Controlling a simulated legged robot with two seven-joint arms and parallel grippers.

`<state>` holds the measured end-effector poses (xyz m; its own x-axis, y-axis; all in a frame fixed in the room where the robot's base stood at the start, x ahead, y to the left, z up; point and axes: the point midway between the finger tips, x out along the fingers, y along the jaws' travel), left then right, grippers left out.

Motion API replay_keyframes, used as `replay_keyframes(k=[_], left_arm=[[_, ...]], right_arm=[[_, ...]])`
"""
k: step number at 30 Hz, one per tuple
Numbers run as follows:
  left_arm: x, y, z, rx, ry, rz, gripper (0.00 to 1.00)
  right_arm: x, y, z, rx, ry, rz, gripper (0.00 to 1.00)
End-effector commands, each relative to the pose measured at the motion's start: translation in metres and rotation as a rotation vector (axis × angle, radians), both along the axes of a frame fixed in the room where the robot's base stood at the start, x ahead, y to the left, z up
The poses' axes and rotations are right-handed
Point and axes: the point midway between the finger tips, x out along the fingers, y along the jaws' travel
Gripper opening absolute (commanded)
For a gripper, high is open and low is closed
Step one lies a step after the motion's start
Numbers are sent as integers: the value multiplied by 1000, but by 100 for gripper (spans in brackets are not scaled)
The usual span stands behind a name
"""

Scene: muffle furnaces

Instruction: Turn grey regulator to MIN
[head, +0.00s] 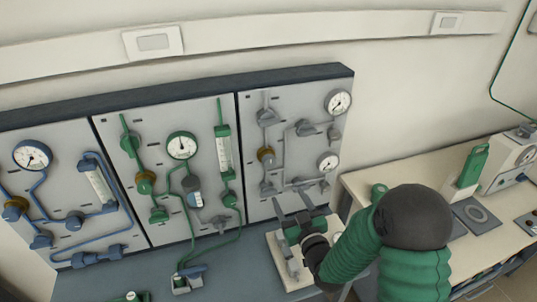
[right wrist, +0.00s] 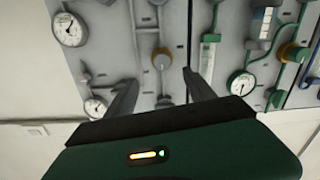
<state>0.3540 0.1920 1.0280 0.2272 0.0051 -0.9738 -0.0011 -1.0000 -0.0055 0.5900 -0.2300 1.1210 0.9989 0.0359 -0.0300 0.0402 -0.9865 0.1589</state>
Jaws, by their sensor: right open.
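The right-hand wall panel carries grey pipes, grey valve knobs and two white dial gauges. The grey line's regulator, with a brass-coloured round body (head: 265,154), sits at the panel's left side; it also shows in the right wrist view (right wrist: 162,60). A grey knob (head: 268,117) is above it. My right gripper (head: 294,200) is below and in front of this panel, fingers apart and empty. In the right wrist view my fingers (right wrist: 160,76) are spread, with the brass-coloured body between their tips in the picture; no contact shows.
A green-piped panel (head: 150,215) and a blue-piped panel (head: 60,175) stand to the left. A light bench (head: 380,170) with equipment is at right.

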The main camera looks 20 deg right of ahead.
Motion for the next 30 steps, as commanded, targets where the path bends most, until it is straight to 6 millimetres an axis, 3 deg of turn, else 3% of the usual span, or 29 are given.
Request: replay_keyframes(k=[5, 21, 25, 30], left_arm=[[0, 0, 7, 0, 1, 1, 35], [0, 0, 39, 0, 0, 1, 35], [0, 0, 41, 0, 0, 1, 35], [0, 0, 41, 0, 0, 1, 35]], right_arm=[[20, 1, 8, 0, -33, -2, 63], [150, 4, 7, 2, -31, -2, 63], [165, 6, 6, 2, -30, -1, 63], [169, 6, 5, 1, -28, 0, 63]])
